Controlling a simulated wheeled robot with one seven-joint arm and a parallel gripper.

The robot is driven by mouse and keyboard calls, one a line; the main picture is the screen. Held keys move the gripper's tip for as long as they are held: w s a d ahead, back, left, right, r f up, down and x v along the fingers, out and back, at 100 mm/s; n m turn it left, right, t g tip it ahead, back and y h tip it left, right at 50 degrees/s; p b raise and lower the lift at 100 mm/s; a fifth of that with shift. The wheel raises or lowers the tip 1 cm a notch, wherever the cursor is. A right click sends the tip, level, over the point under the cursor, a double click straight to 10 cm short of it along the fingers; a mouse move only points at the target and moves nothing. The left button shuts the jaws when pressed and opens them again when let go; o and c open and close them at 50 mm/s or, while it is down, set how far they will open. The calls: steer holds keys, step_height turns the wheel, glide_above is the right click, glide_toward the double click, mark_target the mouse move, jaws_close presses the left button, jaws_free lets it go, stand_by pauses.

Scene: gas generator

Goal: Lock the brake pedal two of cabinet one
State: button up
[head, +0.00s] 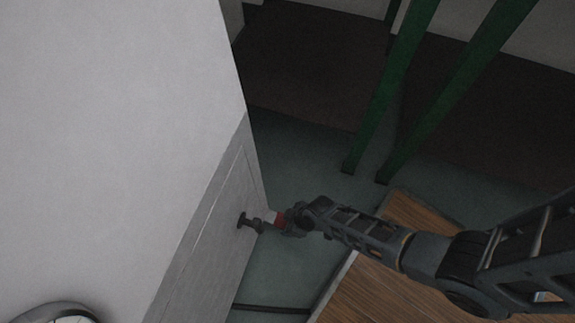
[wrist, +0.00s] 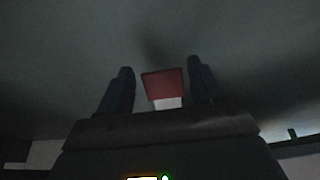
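My gripper (head: 285,219) is at the pedal, reaching in from the right. Its fingers, also in the wrist view (wrist: 160,85), stand apart; a narrow gap shows at the left finger, and the right finger looks close to or touching the red part.
The large pale cabinet (head: 110,120) fills the left of the head view. Two green posts (head: 385,90) rise behind. A wooden-topped platform (head: 385,285) lies below my arm. Grey floor (head: 310,180) is clear between cabinet and posts.

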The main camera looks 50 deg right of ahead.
steer(key=shift+o, duration=1)
steer(key=shift+w+a+r, duration=0.1)
steer(key=shift+w, duration=0.15)
steer(key=shift+r, duration=0.25)
steer(key=a+p+v, duration=0.1)
steer(key=p+v, duration=0.3)
steer(key=v, duration=0.3)
steer(key=shift+d+r, duration=0.15)
steer(key=shift+d, duration=0.4)
steer(key=shift+s, duration=0.2)
steer(key=s+d+r+m+t+h, duration=0.1)
steer(key=s+r+t, duration=0.1)
steer(key=s+r, duration=0.35)
steer(key=s+d+r+t, duration=0.1)
steer(key=s+r+t, duration=0.1)
steer(key=r, duration=0.6)
steer(key=s+a+r+m+t+p, duration=0.1)
steer(key=r+p, duration=0.8)
steer(key=r, duration=1.1)
steer(key=s+a+r+t+p, duration=0.1)
steer(key=r+p, duration=0.9)
steer(key=r, duration=1.1)
steer(key=s+a+r+m+t+p, duration=0.1)
steer(key=s+r+t+p, duration=0.2)
steer(key=r+p, duration=0.6)
step_height(320, 180, up, 12)
steer(key=shift+f+m+t+p, duration=0.1)
steer(key=shift+m+t+p, duration=0.2)
steer(key=shift+t, duration=0.5)
